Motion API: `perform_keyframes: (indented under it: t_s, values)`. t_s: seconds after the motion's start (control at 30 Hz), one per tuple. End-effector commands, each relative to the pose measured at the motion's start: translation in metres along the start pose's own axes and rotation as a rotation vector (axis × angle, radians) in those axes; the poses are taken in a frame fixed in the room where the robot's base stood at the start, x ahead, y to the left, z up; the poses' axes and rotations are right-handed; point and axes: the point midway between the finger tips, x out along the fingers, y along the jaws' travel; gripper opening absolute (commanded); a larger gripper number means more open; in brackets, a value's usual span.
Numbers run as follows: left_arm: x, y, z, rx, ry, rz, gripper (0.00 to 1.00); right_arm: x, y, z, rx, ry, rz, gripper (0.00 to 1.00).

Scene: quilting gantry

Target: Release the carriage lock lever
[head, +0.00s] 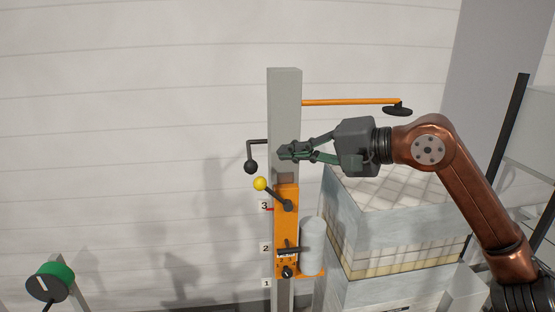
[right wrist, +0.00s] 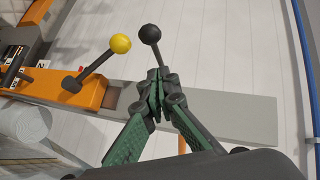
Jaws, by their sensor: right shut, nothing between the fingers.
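A lever with a yellow ball knob (head: 261,184) is pivoted on the orange carriage (head: 287,232) on a grey upright post (head: 285,88). The lever slants up to the left. It also shows in the right wrist view, with its yellow knob (right wrist: 120,43) left of my fingertips. My right gripper (head: 283,152) is shut and empty, in front of the post above the carriage. In the right wrist view its fingertips (right wrist: 160,78) meet near a black ball handle (right wrist: 150,34); I cannot tell whether they touch it. My left gripper is out of view.
The black ball handle (head: 251,167) hangs from a bent rod left of the post. An orange arm (head: 350,102) extends right from the post top to a black disc. A grey cylinder (head: 312,245) sits beside the carriage. A quilted stack (head: 395,215) stands right.

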Motion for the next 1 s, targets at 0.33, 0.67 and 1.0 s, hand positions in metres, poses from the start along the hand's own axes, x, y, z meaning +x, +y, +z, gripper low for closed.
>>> perform_keyframes:
  t_s: [0.33,0.67,1.0]
  values:
    - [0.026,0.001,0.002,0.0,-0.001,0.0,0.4,-0.057,-0.019,0.005,0.0,-0.001,0.0,0.0]
    - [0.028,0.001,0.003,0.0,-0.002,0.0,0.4,-0.075,-0.027,0.006,0.001,-0.002,0.002,0.0]
    - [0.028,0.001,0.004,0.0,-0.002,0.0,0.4,-0.065,-0.021,0.009,0.038,-0.026,-0.017,0.0]
